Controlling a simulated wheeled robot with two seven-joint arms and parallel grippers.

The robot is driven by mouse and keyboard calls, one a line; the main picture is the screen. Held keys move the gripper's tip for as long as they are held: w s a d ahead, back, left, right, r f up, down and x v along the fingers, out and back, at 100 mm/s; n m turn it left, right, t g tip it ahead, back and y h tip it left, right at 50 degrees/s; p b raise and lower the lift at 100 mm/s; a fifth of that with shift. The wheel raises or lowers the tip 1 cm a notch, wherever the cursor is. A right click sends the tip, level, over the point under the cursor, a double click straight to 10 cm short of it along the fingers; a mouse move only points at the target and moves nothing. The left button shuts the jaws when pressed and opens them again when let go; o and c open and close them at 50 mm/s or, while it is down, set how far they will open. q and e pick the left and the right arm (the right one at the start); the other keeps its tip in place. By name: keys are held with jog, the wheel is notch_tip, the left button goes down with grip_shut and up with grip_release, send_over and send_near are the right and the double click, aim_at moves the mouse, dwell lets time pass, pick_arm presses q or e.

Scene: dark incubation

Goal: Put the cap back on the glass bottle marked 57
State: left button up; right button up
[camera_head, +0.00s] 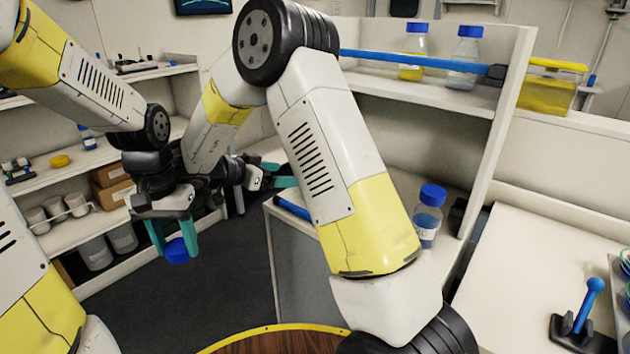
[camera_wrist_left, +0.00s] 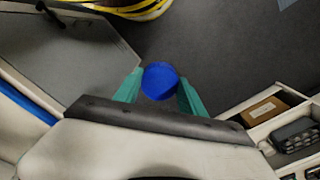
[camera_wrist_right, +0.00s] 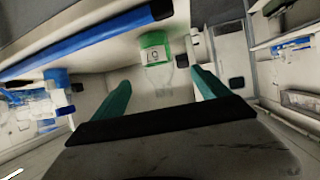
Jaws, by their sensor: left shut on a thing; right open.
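My left gripper (camera_head: 173,242) is shut on a blue cap (camera_head: 178,251) and holds it in the air over the dark floor. In the left wrist view the cap (camera_wrist_left: 160,80) sits between the two teal fingers (camera_wrist_left: 157,90). My right gripper (camera_head: 272,176) is open, with nothing visible between its fingers. In the right wrist view a green-topped clear container (camera_wrist_right: 154,50) stands beyond the fingers (camera_wrist_right: 162,90); its label seems to read 9. A clear bottle with a blue cap (camera_head: 427,222) stands on the right counter; its label is unreadable. I cannot make out a 57.
Two blue-capped bottles, one yellow (camera_head: 413,55) and one clear (camera_head: 465,60), stand on the upper shelf. A yellow container (camera_head: 546,92) is right of it. My right arm hides part of the counter.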

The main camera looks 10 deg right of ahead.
jog(key=x, duration=0.6)
jog(key=shift+w+d+f, duration=0.15)
jog(key=shift+w+d, duration=0.05)
jog(key=shift+d, duration=0.15)
jog(key=shift+d, duration=0.1)
jog(key=x, duration=0.5)
jog(key=shift+s+d, duration=0.15)
jog(key=shift+s, duration=0.05)
jog(key=shift+c, duration=0.3)
grip_shut()
